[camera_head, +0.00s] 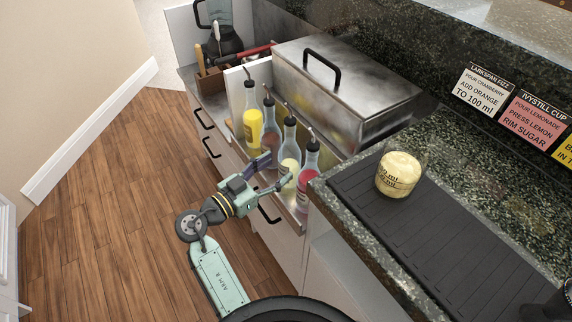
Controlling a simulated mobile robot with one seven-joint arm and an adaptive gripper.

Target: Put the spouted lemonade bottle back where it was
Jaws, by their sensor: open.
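A spouted bottle with pale yellow liquid (290,165), seemingly the lemonade, stands upright in the rack on the counter's front, third from the left. The label is too small to read. My gripper (278,170) is open just in front of this bottle, with one finger toward its left side and the other crossing low in front of it. I cannot tell whether the fingers touch it. The rack (230,124) also holds a bright yellow bottle (252,125), a brownish bottle (268,135) and a pink-red bottle (307,180).
A steel box with a black handle (350,95) sits behind the bottles. Recipe cards (533,118) lean at the back right. Open floor (120,200) lies to the left.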

